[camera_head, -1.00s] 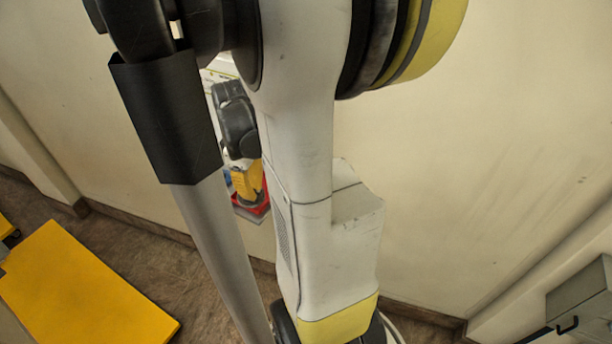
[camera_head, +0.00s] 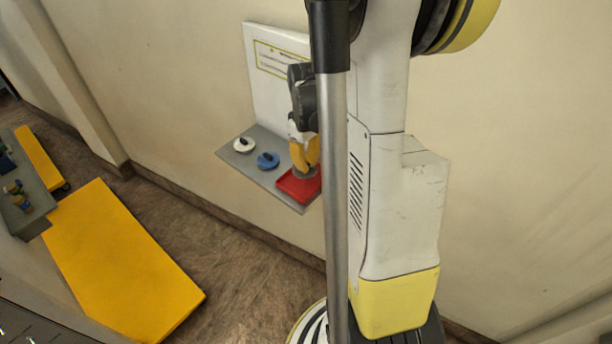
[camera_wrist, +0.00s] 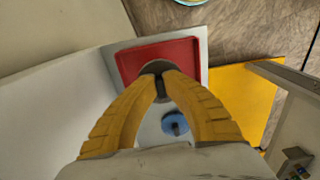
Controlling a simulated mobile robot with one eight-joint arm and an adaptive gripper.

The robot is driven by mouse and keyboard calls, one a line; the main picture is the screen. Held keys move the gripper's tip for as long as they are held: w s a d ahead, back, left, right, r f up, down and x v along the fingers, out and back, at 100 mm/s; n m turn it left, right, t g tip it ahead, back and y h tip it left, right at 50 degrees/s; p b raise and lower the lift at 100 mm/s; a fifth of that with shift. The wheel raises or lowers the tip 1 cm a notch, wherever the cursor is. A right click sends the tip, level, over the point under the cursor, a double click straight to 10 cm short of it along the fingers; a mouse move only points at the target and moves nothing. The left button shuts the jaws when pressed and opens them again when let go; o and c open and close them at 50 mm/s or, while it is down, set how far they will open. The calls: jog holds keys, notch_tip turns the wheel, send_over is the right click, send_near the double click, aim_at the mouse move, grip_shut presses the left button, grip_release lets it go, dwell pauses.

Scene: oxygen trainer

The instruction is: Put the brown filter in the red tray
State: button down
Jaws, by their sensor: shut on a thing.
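The brown filter (camera_wrist: 157,67) is a dull grey-brown disc with an upright handle. My gripper (camera_wrist: 161,82) has its yellow fingers shut on that handle. In the head view the filter (camera_head: 305,173) shows under my gripper (camera_head: 305,155), partly covered by the fingers. The red tray (camera_wrist: 130,65) is a shallow square with a low rim, and the disc is over its inside, near one edge in the wrist view. In the head view the tray (camera_head: 292,189) is at the shelf's right end, partly behind my arm. I cannot tell whether the disc touches its floor.
A grey shelf (camera_head: 262,176) holds a blue disc (camera_head: 268,160) and a white disc (camera_head: 243,145) left of the tray. A white board (camera_head: 262,85) with a sign stands behind. A yellow platform (camera_head: 120,265) and grey table (camera_head: 25,205) are at the left.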

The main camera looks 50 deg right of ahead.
aim_at(306, 181)
jog(key=shift+w+f, duration=0.2)
notch_tip(306, 181, down, 4)
jog(key=shift+r+b, duration=0.1)
jog(key=shift+b, duration=0.6)
jog(key=c, duration=1.9)
grip_release()
jog(key=o, duration=0.3)
